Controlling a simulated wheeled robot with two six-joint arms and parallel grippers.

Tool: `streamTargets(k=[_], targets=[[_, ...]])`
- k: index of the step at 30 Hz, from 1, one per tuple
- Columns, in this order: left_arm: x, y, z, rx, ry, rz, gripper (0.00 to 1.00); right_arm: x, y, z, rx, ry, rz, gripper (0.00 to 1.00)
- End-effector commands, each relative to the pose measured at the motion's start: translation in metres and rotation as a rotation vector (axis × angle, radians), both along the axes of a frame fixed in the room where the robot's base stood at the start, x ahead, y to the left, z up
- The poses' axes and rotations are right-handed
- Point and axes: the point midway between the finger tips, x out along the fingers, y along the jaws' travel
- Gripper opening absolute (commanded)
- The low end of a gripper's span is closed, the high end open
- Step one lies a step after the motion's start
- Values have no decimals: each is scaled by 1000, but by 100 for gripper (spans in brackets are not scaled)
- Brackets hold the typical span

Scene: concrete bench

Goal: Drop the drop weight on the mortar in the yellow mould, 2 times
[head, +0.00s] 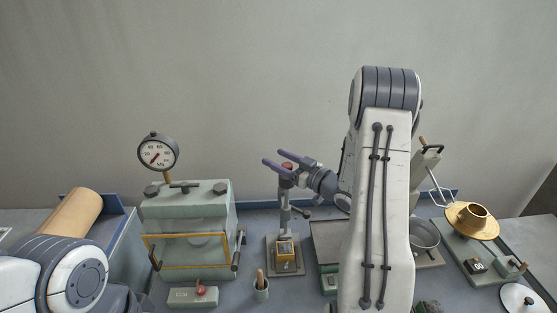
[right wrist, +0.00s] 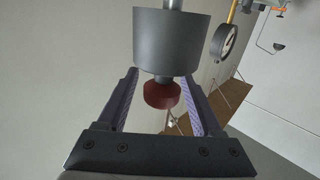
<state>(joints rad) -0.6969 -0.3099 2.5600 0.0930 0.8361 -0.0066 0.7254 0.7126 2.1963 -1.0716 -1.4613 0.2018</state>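The drop weight (right wrist: 172,40) is a dark grey cylinder with a red knob (right wrist: 161,95), large in the right wrist view. In the head view the knob (head: 287,166) tops the upright stand in the middle of the bench. The small yellow mould (head: 287,262) sits on the stand's base, below the weight; grey shows at its top, and the mortar is not clear. My right gripper (head: 274,158) is open, its purple fingers on either side of the knob with gaps visible. My left arm shows at the lower left; its gripper is out of view.
On the right are a metal bowl (head: 424,235) and a device with a brass dish (head: 463,231). My right arm hides part of the bench.

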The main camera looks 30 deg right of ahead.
Motion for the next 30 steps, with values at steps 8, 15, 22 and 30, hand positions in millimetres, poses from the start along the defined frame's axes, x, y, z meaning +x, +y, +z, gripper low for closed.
streamTargets(k=[8,15,22,30], targets=[[0,0,-17,0,0,2,50,-25,-10,-5,-1,1,-5,67],[0,0,-38,0,1,6,50,-70,-26,-4,-2,-1,-6,67],[0,0,-46,0,1,8,50,-95,-34,-2,0,-1,-2,67],[0,0,-46,0,1,8,50,-99,-35,0,0,0,0,67]])
